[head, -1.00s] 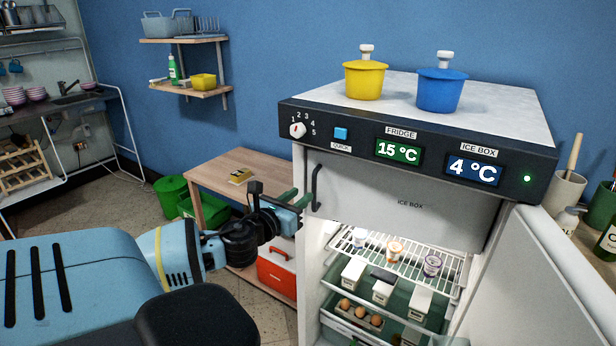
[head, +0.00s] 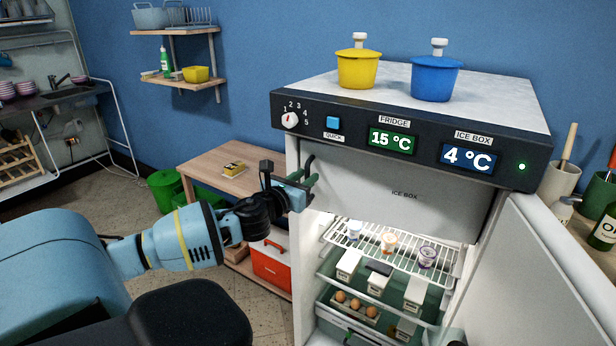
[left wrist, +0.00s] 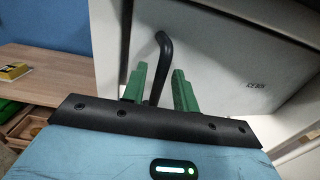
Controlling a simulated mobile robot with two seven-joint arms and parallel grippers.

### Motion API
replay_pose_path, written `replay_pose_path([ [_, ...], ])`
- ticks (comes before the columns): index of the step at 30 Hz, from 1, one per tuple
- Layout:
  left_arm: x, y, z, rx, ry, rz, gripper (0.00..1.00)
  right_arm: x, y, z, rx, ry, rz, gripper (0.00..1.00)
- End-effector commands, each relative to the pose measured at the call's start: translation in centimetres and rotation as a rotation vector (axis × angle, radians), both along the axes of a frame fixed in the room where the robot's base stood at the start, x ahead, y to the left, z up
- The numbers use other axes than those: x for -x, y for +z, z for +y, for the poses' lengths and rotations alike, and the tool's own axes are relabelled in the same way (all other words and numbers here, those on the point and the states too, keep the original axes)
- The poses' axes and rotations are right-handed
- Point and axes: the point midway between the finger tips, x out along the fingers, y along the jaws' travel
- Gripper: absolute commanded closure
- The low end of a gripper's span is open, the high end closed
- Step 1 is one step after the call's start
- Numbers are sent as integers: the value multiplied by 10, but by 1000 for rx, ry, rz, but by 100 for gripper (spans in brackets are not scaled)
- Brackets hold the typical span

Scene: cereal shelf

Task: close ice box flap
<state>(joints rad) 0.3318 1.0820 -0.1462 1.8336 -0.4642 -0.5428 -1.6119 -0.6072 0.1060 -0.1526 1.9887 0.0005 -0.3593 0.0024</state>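The ice box flap (head: 400,192) is a pale grey panel marked ICE BOX, under the fridge's control panel. It stands roughly upright across the top of the compartment; I cannot tell whether it is fully flush. Its dark curved handle (left wrist: 163,62) is at the flap's left side and is partly hidden by my gripper in the head view. My left gripper (head: 308,176) is at the handle. In the left wrist view, its two green fingers (left wrist: 160,88) are apart, with the handle between them and gaps visible on both sides. My right gripper is not in view.
The fridge door (head: 535,275) stands open at the right. Wire shelf (head: 395,245) with small tubs sits below the flap. Yellow pot (head: 359,70) and blue pot (head: 436,78) stand on top. A wooden table (head: 222,168) is at the left.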

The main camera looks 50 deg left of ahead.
Motion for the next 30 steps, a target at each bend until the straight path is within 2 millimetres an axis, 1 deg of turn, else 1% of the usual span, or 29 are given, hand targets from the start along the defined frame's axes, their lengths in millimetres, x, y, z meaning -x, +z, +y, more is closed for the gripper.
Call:
replay_pose_path([
  [1, -4, 1, 2, 1, 2, -2, 71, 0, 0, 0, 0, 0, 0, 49],
  [6, -13, 1, 3, 1, 0, -1, 71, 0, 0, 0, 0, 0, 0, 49],
  [17, -16, 1, 3, 1, -1, -1, 71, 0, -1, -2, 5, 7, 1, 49],
  [18, -16, 1, 3, 1, -1, -1, 72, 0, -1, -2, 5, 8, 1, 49],
  [20, -16, 1, 3, 1, -1, -1, 80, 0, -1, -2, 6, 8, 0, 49],
  [24, -16, 1, 4, 1, -1, -1, 98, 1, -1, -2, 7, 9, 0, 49],
  [25, -16, 1, 4, 1, -1, -1, 100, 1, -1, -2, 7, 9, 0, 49],
  [30, -15, 1, 4, 1, -1, -1, 100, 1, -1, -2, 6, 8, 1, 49],
])
